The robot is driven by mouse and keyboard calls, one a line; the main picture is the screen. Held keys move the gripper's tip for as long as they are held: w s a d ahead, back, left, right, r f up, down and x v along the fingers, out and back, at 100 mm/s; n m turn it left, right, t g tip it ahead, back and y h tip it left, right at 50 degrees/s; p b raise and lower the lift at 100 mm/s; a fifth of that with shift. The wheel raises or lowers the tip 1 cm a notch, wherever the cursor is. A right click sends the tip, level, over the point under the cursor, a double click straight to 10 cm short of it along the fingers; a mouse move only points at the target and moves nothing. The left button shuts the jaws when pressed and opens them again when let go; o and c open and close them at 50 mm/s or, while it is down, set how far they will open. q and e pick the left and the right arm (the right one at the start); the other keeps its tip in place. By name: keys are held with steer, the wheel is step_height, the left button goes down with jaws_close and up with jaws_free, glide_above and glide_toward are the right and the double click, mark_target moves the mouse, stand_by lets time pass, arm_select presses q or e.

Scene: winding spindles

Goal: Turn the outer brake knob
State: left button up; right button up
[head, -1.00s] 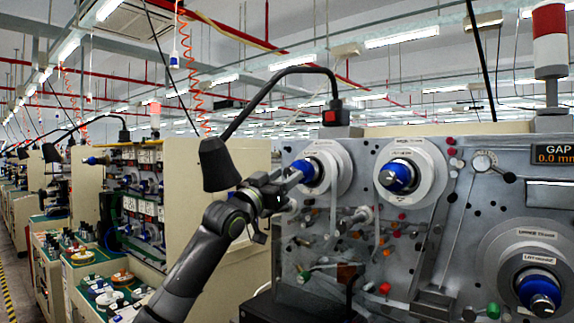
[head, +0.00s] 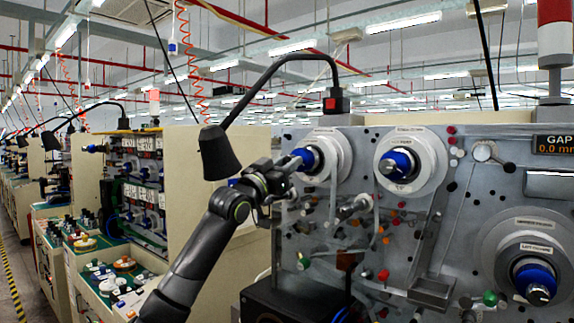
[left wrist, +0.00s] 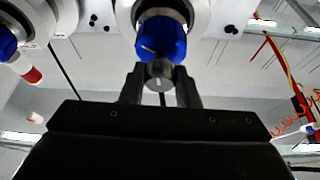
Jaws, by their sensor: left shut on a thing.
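The outer brake knob (left wrist: 160,74) is a small grey cylinder with a dark line on its face. It sits at the front end of a blue spindle hub (left wrist: 162,38), which has a white disc behind it. In the head view this blue hub (head: 309,159) is the leftmost on the machine's grey panel. My left gripper (head: 294,164) reaches it from the left and is shut on the knob, one finger on each side in the left wrist view (left wrist: 160,82). My right gripper is in neither view.
A second blue hub (head: 398,166) stands to the right, and another (head: 535,283) at lower right. A black lamp (head: 217,152) hangs close above my left arm. Small guides and pegs crowd the panel below the hubs.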

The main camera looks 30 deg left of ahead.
arm_select(q)
steer(key=shift+d+r+n+g+y+b, duration=0.1)
steer(key=shift+n+g+y+b, duration=0.5)
steer(key=shift+n+y+b, duration=1.55)
steer(key=shift+d+r+n+g+y+b, duration=0.1)
steer(key=shift+n+g+y+b, duration=0.45)
steer(key=shift+n+b, duration=3.05)
steer(key=shift+d+n+g+y+b, duration=0.1)
steer(key=shift+n+g+y+b, duration=0.95)
steer(key=shift+n, duration=3.1)
steer(key=shift+t+y+b, duration=0.25)
steer(key=shift+t+b, duration=0.05)
steer(key=shift+b, duration=0.3)
steer(key=o, duration=1)
steer(key=shift+c, duration=0.2)
steer(key=shift+s, duration=0.1)
